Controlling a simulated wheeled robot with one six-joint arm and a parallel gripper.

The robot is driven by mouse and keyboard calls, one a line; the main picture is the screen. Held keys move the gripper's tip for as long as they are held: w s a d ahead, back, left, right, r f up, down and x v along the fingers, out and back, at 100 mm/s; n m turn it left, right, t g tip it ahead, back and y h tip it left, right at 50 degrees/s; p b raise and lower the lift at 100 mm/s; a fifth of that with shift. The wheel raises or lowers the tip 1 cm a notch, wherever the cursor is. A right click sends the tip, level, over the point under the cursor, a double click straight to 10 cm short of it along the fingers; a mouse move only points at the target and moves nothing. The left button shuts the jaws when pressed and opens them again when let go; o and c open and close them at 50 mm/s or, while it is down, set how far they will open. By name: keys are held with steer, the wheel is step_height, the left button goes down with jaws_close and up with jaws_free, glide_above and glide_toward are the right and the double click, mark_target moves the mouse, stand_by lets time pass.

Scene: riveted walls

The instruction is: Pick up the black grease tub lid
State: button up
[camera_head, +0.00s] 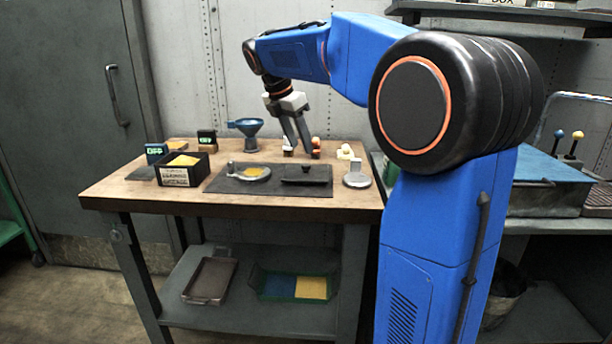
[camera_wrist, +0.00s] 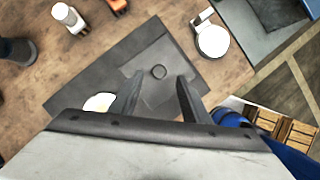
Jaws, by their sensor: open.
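The black lid (camera_head: 306,174) lies flat on a dark mat (camera_head: 215,184) on the workbench, with a small knob on top. In the wrist view the lid (camera_wrist: 150,50) looks square, with its round knob near the middle. My gripper (camera_head: 304,148) points down above the bench, over the lid's area, with its fingers apart and empty. In the wrist view my gripper (camera_wrist: 158,78) has a fingertip to either side of the knob; I cannot tell the exact height gap.
A round metal dish (camera_head: 250,173) with yellow contents sits on the mat left of the lid. A metal stand (camera_head: 357,176) is close on the right.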

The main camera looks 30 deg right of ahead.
mark_target(305, 165)
steer(key=shift+a+x, duration=0.2)
steer(key=shift+x, duration=1.6)
steer(key=shift+a+x, duration=0.2)
steer(key=shift+x, duration=1.55)
steer(key=shift+f, duration=0.1)
steer(key=shift+c, duration=0.6)
jaws_close()
